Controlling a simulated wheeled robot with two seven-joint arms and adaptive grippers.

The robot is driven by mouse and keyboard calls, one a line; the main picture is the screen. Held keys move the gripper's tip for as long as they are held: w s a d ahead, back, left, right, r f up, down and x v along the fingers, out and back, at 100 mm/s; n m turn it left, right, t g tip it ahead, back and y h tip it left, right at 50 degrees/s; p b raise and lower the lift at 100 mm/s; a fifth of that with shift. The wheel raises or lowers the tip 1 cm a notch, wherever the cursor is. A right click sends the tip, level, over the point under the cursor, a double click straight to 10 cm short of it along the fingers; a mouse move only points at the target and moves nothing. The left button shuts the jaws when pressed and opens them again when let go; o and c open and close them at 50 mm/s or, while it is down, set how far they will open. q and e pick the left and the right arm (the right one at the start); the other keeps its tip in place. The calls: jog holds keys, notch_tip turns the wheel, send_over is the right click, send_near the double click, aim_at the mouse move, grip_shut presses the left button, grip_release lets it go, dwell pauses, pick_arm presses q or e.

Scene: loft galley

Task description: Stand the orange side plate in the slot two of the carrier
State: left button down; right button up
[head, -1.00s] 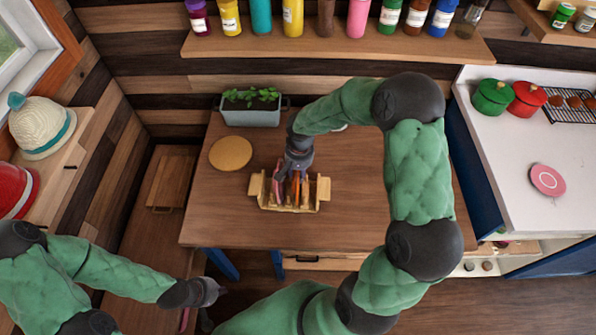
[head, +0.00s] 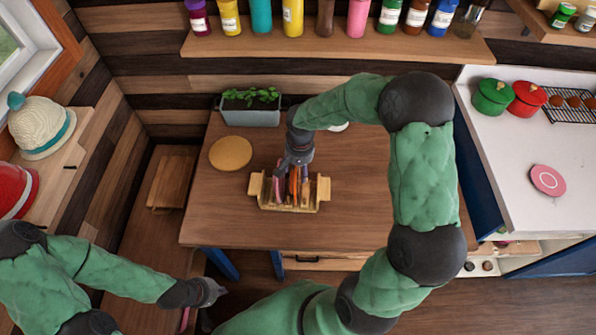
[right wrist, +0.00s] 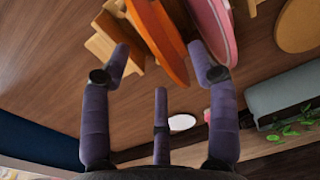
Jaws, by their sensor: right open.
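The wooden carrier (head: 325,189) stands on the table, with thin plates upright between its ends. The orange side plate (head: 294,186) stands in the carrier, right of a pink plate (head: 279,190); I cannot tell the slot number. In the right wrist view the orange plate (right wrist: 158,40) lies beyond and between my open fingers, beside the pink plate (right wrist: 213,28). My right gripper (head: 297,166) is just above and behind the carrier, its fingers apart and partly hiding the plates' tops. My left gripper (head: 214,292) is low at the left, away from the table; its fingers are unclear.
A round wooden board (head: 230,153) lies left of the carrier. A planter (head: 250,114) stands at the back of the table. A white item (head: 338,127) is partly behind my right arm. The table's front and right are clear. A bottle shelf (head: 340,50) runs above.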

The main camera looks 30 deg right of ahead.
notch_tip(320, 180, up, 10)
jog(key=shift+s+f, duration=0.15)
jog(key=shift+s, duration=0.05)
pick_arm(q)
jog(key=shift+s, duration=0.1)
dwell(0.7)
